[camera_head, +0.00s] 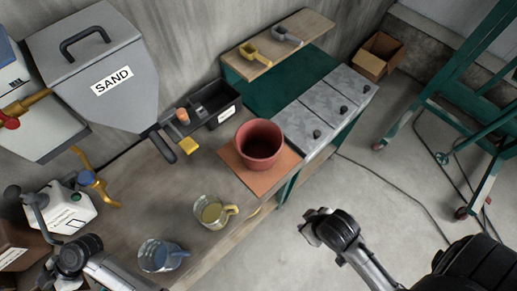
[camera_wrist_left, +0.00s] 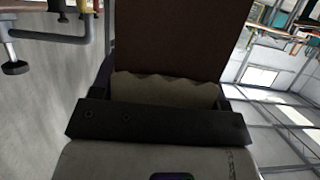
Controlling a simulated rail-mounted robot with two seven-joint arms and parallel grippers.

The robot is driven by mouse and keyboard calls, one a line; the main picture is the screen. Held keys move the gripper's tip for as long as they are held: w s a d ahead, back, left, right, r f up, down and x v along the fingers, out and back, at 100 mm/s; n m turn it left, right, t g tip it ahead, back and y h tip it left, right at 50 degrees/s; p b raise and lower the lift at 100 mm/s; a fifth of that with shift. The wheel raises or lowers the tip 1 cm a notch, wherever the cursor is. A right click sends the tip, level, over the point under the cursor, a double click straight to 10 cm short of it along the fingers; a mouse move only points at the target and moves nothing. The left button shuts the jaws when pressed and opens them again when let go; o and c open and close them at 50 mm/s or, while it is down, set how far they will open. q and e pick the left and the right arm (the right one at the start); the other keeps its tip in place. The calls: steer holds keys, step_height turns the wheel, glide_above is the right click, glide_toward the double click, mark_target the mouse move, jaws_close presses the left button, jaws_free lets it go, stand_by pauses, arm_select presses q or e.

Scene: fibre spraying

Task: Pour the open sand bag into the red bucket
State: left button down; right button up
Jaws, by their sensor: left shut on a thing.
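The red bucket (camera_head: 260,143) stands upright on an orange-brown square mat (camera_head: 283,166) near the bench's right end. Its inside is dark, so I cannot tell what is in it. In the left wrist view my left gripper (camera_wrist_left: 155,122) is shut on the sand bag (camera_wrist_left: 165,90), whose pale, wavy edge shows beyond the dark jaw bar, with a brown surface above it. In the head view a brown body with a white label, probably this bag (camera_head: 14,243), is at the left edge, partly cut off, far from the bucket. My right gripper (camera_head: 312,226) hangs over the floor; its opening is unclear.
A grey SAND hopper (camera_head: 100,65) stands at the back left. A white canister (camera_head: 68,208) is near the bag. Two clear jugs, one with yellowish contents (camera_head: 212,212) and one bluish (camera_head: 160,255), stand at the front edge. A black tray (camera_head: 212,103) is behind the bucket.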

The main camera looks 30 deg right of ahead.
arm_select(q)
steer(key=shift+r, duration=0.1)
stand_by(0.3)
steer(key=w+d+r+m+t, duration=0.3)
steer(key=d+r, duration=0.2)
steer(key=r, duration=0.1)
steer(key=w+d+r+m+t, duration=0.3)
steer(key=d+r+t, duration=0.1)
steer(key=d+r, duration=0.15)
steer(key=s+d+r+m+t+h, duration=0.1)
steer(key=d+r+m+t+h, duration=0.2)
steer(key=d, duration=0.5)
steer(key=s+d+r+m+t+h, duration=0.2)
steer(key=d+r+m+t+h, duration=0.1)
steer(key=d, duration=0.6)
step_height(320, 180, up, 3)
steer(key=shift+s+f+m+t+h, duration=0.25)
steer(key=shift+m+t, duration=0.45)
steer(key=shift+m, duration=0.5)
